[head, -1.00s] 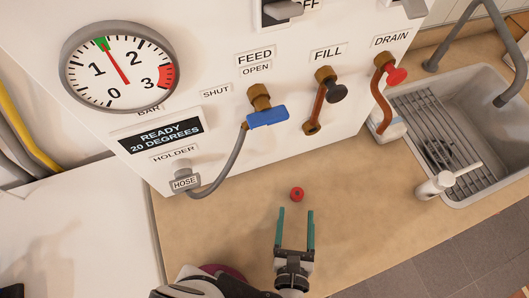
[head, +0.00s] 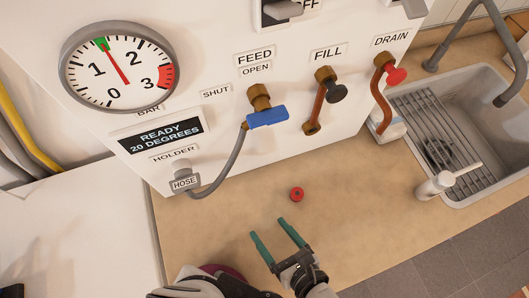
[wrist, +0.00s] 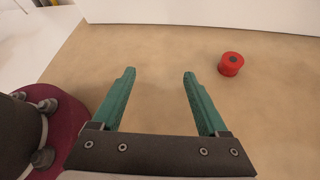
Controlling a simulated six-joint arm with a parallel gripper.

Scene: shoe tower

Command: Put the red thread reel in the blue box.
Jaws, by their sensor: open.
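The red thread reel (head: 297,194) stands on the tan worktop in front of the white panel. In the wrist view the reel (wrist: 231,64) is ahead and to the right of my gripper (wrist: 158,73), apart from both fingers. My gripper (head: 267,228) has two green fingers spread wide with nothing between them. In the head view it is below and a little left of the reel. No blue box shows in either view.
A white panel (head: 230,119) with a gauge, valves and a grey hose (head: 223,172) rises behind the worktop (head: 350,201). The worktop around the reel is clear.

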